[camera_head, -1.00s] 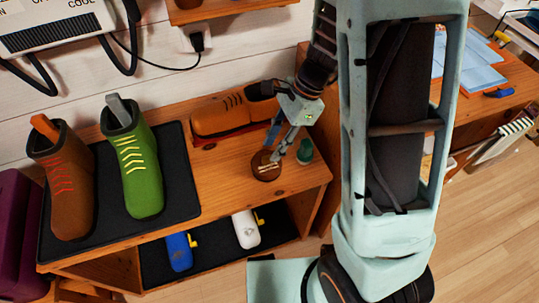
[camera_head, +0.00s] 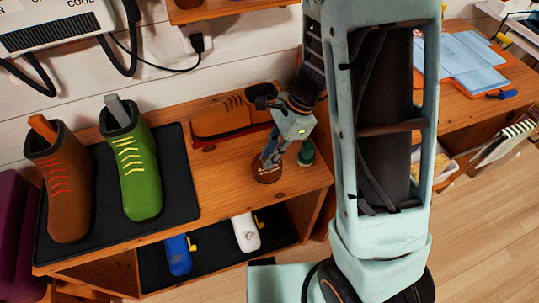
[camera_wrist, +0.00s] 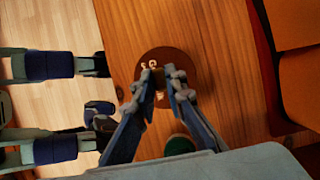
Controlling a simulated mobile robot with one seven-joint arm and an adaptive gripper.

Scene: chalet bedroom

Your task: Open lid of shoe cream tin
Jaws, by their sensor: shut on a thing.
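The shoe cream tin (camera_head: 267,177) is a round, dark brown tin on the wooden bench top, near its right front edge. In the wrist view it is a brown disc (camera_wrist: 186,59) with pale lettering, partly hidden by my fingers. My gripper (camera_head: 268,163) points down onto the tin from above. In the wrist view my gripper (camera_wrist: 163,88) has its fingertips close together over the middle of the lid, shut on a small part there. The lid looks seated on the tin; the exact contact is hidden by the fingers.
A small green container (camera_head: 306,154) stands just right of the tin. Orange-brown shoes (camera_head: 220,118) lie behind on a red base. A brown boot (camera_head: 62,190) and a green boot (camera_head: 137,170) stand on a black mat at left.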

